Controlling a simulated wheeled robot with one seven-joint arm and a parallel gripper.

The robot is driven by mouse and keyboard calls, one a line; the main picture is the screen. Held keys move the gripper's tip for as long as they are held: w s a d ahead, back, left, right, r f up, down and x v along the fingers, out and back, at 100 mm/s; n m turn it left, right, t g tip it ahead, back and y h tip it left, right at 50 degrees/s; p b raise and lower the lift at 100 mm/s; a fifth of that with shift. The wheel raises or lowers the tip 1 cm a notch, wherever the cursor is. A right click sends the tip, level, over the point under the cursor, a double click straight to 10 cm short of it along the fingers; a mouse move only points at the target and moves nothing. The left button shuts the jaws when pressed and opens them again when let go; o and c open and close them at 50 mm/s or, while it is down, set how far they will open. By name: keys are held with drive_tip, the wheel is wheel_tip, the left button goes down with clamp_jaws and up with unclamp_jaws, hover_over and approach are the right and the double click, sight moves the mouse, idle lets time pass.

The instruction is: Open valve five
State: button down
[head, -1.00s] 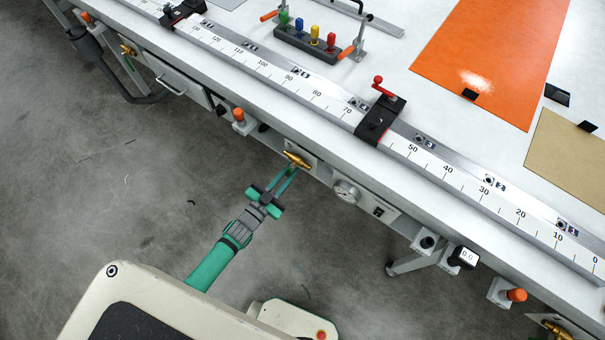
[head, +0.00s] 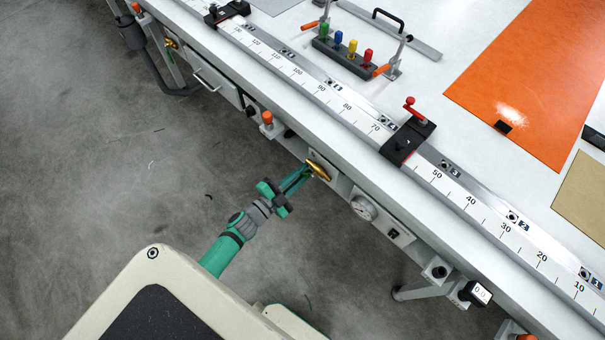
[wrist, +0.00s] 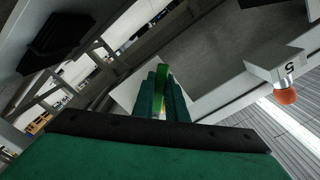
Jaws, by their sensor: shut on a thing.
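A brass valve handle (head: 318,171) sits on a light plate on the front side of the table. It slants down to the right in the head view. My gripper (head: 306,172) reaches it from the lower left, with its green fingers shut on the handle. In the wrist view, my gripper's fingers (wrist: 163,92) are close together around a narrow, yellow-green lit piece of the valve handle (wrist: 163,74). The fingers hide most of the handle there. No number can be read on the valve itself.
An orange knob (head: 267,118) is left of the valve; in the wrist view an orange-tipped knob (wrist: 286,95) sits by a bracket marked 5 (wrist: 275,62). A gauge (head: 364,207) is right of the valve. The long ruler rail (head: 345,108) runs above. Grey floor (head: 110,150) is clear.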

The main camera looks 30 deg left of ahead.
drive_tip(key=shift+w+r, duration=0.1)
idle(0.3)
drive_tip(key=c, duration=1.8)
unclamp_jaws()
drive_tip(key=shift+o, duration=0.2)
drive_tip(key=s+a, duration=0.2)
drive_tip(key=s, duration=0.8)
drive_tip(key=shift+s, duration=0.15)
